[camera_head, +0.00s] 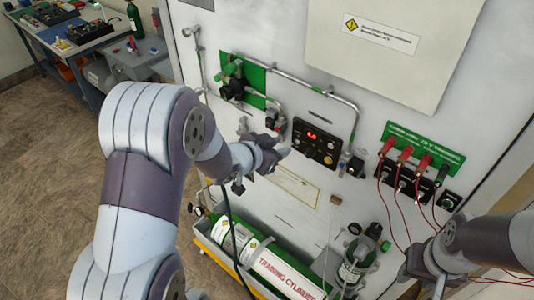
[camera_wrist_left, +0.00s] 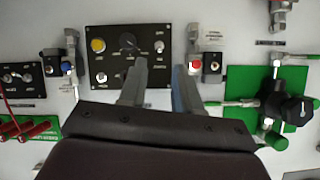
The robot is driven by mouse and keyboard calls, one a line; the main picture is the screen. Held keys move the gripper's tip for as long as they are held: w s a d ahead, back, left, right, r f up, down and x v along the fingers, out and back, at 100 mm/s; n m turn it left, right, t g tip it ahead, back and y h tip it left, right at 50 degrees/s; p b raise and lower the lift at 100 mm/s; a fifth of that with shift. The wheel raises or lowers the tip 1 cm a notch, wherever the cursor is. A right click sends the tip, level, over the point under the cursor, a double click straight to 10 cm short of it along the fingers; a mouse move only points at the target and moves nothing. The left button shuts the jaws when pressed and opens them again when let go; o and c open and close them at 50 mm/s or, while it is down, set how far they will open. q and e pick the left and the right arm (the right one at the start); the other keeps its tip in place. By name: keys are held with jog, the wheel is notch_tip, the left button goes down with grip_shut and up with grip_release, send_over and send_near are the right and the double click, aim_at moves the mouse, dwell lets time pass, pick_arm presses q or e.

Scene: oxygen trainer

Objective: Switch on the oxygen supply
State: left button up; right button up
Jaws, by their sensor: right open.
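The control panel (camera_head: 318,143) is black with a lit red display, a yellow button and knobs. It also shows in the left wrist view (camera_wrist_left: 116,52), partly hidden by a finger. My left gripper (camera_head: 276,157) is in front of the wall left of this panel. Its fingers (camera_wrist_left: 160,88) are apart with nothing between them. A red-ended valve (camera_wrist_left: 194,67) is just beyond the right fingertip. A green plate (camera_wrist_left: 240,82) carries pipes and a black-knobbed valve (camera_wrist_left: 292,109); it also shows in the head view (camera_head: 256,78). My right gripper (camera_head: 432,270) is open at the lower right, partly cut off.
A workbench (camera_head: 85,40) stands back left.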

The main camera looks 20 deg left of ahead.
pick_arm(q)
jog(key=v, duration=0.6)
jog(key=shift+s+r, duration=0.15)
jog(key=shift+s, duration=0.15)
jog(key=shift+a, duration=0.1)
jog(key=s+a+f+n+g+y+b, duration=0.4)
jog(key=s+a+f+n+g+y, duration=0.15)
jog(key=s+f, duration=0.35)
jog(key=s+d+f+g+h+b, duration=0.1)
jog(key=s+d+f+g+b, duration=0.3)
jog(key=s+d+f+b, duration=0.2)
jog(key=shift+s+d+f+g, duration=0.2)
jog(key=shift+d+f+g, duration=0.15)
jog(key=shift+f, duration=0.8)
